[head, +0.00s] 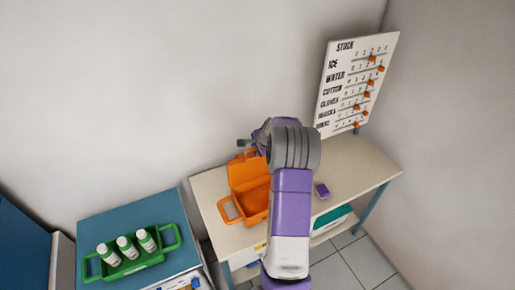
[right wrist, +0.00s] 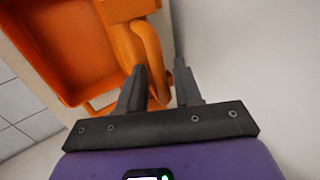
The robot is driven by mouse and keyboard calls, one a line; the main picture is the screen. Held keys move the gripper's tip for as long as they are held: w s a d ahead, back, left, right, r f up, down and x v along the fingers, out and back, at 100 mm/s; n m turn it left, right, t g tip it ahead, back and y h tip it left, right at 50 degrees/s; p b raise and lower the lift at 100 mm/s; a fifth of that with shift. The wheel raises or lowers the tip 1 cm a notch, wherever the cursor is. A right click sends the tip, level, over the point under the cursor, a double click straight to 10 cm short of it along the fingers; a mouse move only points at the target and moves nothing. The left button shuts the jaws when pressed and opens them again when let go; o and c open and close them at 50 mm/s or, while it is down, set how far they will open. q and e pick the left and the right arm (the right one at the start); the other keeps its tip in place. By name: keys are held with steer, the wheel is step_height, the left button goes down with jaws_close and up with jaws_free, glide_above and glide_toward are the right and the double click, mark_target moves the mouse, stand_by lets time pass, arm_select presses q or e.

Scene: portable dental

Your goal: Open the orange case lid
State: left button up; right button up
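The orange case (head: 257,203) sits on the beige table with its lid (head: 246,172) raised, and the inside of the case shows. An orange loop handle (head: 228,211) sticks out at its left front. My right gripper (head: 245,143) is at the top of the raised lid, partly hidden behind my wrist. In the right wrist view, its fingers (right wrist: 160,80) are apart, with a curved orange handle (right wrist: 150,55) close by, partly between them; firm contact cannot be told. The case (right wrist: 65,50) fills the upper left there. My left gripper is out of view.
The beige table (head: 352,172) has a small purple box (head: 322,190) right of my arm. A stock board (head: 350,85) stands behind. At left, a green carrier (head: 133,268) with white bottles sits on a blue-topped cabinet (head: 125,220). Walls stand behind and right.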

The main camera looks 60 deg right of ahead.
steer(key=v, duration=0.7)
steer(key=shift+r, duration=0.25)
steer(key=shift+s, duration=0.15)
